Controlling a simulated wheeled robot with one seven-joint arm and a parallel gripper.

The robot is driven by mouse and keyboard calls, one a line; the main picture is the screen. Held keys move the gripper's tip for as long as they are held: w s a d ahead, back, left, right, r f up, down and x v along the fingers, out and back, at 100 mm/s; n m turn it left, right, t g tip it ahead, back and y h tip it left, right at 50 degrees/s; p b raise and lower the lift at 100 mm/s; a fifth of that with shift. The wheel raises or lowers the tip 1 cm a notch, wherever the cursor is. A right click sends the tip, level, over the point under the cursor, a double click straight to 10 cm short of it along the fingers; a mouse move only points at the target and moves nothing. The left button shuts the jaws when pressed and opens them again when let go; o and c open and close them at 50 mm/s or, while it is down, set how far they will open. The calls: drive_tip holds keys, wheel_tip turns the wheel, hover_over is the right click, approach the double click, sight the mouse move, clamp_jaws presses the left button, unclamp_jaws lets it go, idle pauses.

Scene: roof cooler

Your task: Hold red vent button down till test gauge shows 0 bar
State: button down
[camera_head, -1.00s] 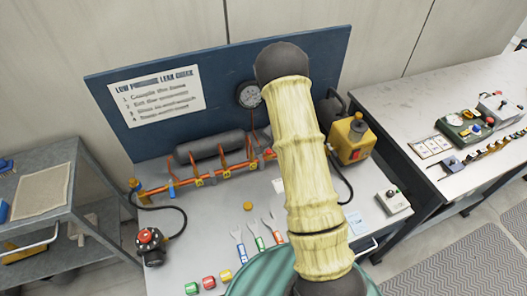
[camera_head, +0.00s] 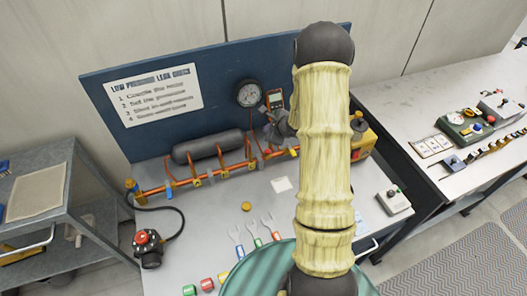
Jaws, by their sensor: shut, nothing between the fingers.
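The round gauge (camera_head: 248,93) with a dark rim and pale face is on the blue back panel; its needle is too small to read. A small orange-framed display device (camera_head: 275,99) is just right of it. My gripper (camera_head: 269,132) is shut and empty, reaching past my arm to just below the gauge, above the right part of the orange pipe (camera_head: 225,170). I cannot tell whether it touches anything. A red knob or button (camera_head: 142,238) tops a dark fitting at the bench's left front, far from my gripper.
A grey cylinder (camera_head: 208,146) lies behind the pipe. A yellow box (camera_head: 362,140) stands right, partly behind my arm. Several coloured-handled wrenches (camera_head: 257,241) and coloured blocks (camera_head: 207,284) lie in front. A small grey box (camera_head: 393,201) is at the right edge.

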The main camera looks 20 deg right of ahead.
drive_tip(key=shift+s, duration=0.1)
drive_tip(key=b, duration=0.8)
hover_over(268, 153)
drive_tip(key=f, duration=0.6)
drive_tip(key=shift+d+f, duration=0.2)
drive_tip(key=shift+f, duration=0.15)
drive_tip(key=shift+d+f, duration=0.1)
drive_tip(key=shift+f, duration=0.65)
drive_tip(key=shift+a+f, duration=0.25)
drive_tip(key=shift+f, duration=0.05)
drive_tip(key=shift+s+d, duration=0.15)
drive_tip(key=shift+d, duration=0.25)
